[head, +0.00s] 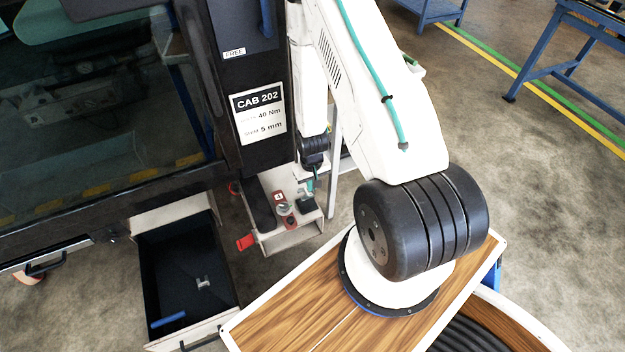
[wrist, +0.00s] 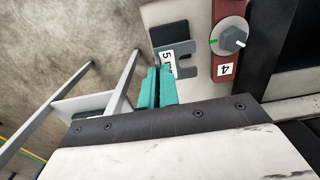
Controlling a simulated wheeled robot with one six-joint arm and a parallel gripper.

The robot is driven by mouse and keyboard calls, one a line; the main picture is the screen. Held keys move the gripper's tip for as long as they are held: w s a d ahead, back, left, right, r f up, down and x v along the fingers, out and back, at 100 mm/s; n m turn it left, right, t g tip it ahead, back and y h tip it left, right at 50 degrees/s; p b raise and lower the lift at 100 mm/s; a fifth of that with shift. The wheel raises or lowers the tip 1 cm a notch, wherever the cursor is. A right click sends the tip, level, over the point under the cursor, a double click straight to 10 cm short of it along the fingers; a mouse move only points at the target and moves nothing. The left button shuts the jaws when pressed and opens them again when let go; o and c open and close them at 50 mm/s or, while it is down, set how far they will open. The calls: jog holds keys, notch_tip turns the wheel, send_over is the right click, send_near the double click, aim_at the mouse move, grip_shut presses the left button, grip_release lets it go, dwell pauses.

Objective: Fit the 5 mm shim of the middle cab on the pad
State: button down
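The grey shim (wrist: 183,50) is a slotted plate in the wrist view, with a white label (wrist: 166,57) reading 5 and part of a further letter. It lies over the pale stand top (wrist: 195,12), beside a red part (wrist: 222,54) labelled 4 that carries a bolt and washer (wrist: 232,38). My gripper (wrist: 160,72) has its teal fingers close together at the shim's near edge, covering part of the label. I cannot tell whether they hold it. In the head view my gripper (head: 312,182) is low beside the stand (head: 288,238); the pad cannot be made out clearly.
The cab post carries a sign (head: 258,112) reading CAB 202, 40 Nm and 5 mm. An open drawer (head: 226,296) at lower left holds a small grey piece (head: 202,283) and a blue bar (head: 168,320). A red part (head: 245,242) sticks out left of the stand.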

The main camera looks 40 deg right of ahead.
jog(key=shift+f, duration=2.7)
jog(key=shift+f, duration=0.3)
jog(key=c, duration=1.6)
grip_release()
jog(key=shift+r, duration=3.95)
jog(key=shift+s, duration=0.1)
